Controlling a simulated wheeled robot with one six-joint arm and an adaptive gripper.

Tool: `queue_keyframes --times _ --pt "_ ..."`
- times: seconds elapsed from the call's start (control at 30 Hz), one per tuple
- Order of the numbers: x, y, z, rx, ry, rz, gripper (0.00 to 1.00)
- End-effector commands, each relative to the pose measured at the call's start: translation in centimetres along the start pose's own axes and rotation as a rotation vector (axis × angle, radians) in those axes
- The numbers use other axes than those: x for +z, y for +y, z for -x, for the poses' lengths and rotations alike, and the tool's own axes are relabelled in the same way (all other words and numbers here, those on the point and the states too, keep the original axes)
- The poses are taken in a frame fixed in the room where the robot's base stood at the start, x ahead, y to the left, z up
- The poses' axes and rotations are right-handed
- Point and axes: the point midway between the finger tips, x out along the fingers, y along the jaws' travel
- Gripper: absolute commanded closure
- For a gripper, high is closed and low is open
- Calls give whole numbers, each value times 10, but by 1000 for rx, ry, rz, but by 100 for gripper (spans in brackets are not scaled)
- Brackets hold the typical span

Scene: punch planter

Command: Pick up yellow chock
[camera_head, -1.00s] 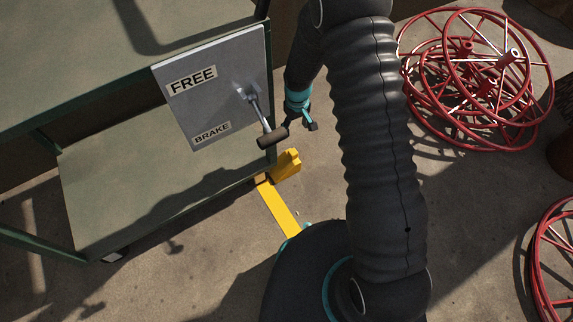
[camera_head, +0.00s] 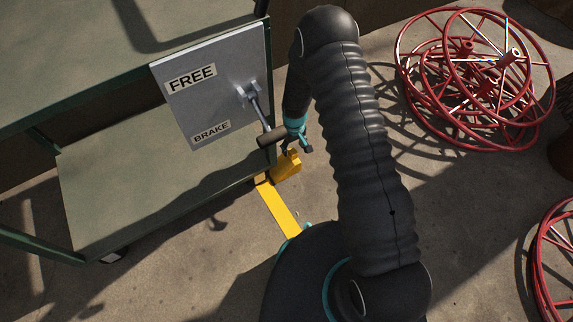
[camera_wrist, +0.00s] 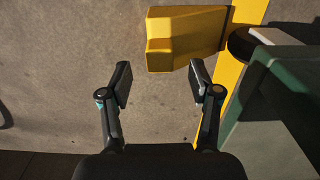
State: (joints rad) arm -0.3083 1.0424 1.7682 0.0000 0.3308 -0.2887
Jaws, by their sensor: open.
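The yellow chock (camera_head: 287,165) is a blocky wedge on the concrete floor, beside the lower corner of the green cart. In the wrist view the chock (camera_wrist: 186,38) lies ahead of the fingertips, toward the top of the picture. My gripper (camera_wrist: 161,80) is open and empty, its two fingers spread apart, with bare floor between them. In the head view my gripper (camera_head: 296,150) is above and close to the chock, partly covering its top. I cannot tell the exact height between them.
The green cart (camera_head: 150,200) stands at left, with a FREE/BRAKE plate (camera_head: 205,85) and a lever (camera_head: 262,120) close to my gripper. A yellow floor stripe (camera_head: 277,208) runs by the chock. Red wheels (camera_head: 475,80) lie at right. A cart wheel (camera_wrist: 240,43) shows beside the chock.

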Motion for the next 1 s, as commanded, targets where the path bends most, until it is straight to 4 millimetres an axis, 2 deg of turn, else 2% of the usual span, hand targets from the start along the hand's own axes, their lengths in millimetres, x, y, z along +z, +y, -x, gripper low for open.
queue_keyframes --times 0.03,0.2,0.33,0.57,0.8,0.83,1.0 --pt "0 0 -10 -1 -2 0 38" --pt "-1 0 -32 0 -1 0 38" --pt "-1 0 -39 0 -1 0 38" --pt "-1 0 -39 0 0 0 38" --pt "-2 0 -39 0 0 0 98" --pt "-2 0 -39 0 0 0 100" --pt "-2 0 -39 0 1 0 100"
